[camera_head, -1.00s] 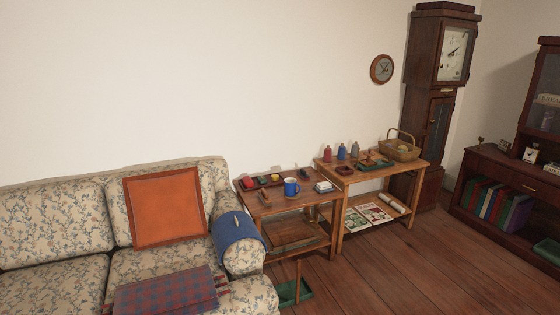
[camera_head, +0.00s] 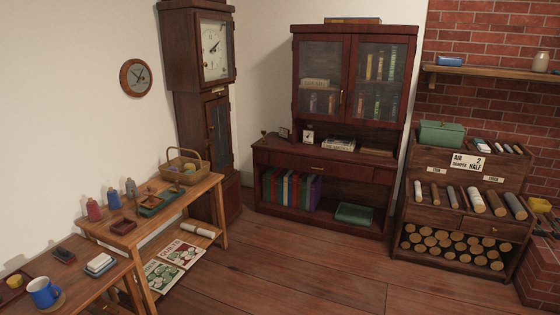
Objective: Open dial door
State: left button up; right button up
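A tall dark wood longcase clock (camera_head: 192,140) stands in the back left corner. Its dial door (camera_head: 214,48), with the white clock face behind it, is at the top and looks shut. A small brass-coloured fitting shows just below the dial. A lower trunk door (camera_head: 217,133) with a dark pane is also shut. Neither of my grippers shows in the head view.
The wooden floor (camera_head: 300,270) in front is clear.

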aim_at(198, 16)
jog(key=i+l, duration=0.1)
jog(key=i, duration=0.7)
jog(key=i+l+u, duration=0.1)
jog(key=i, duration=0.75)
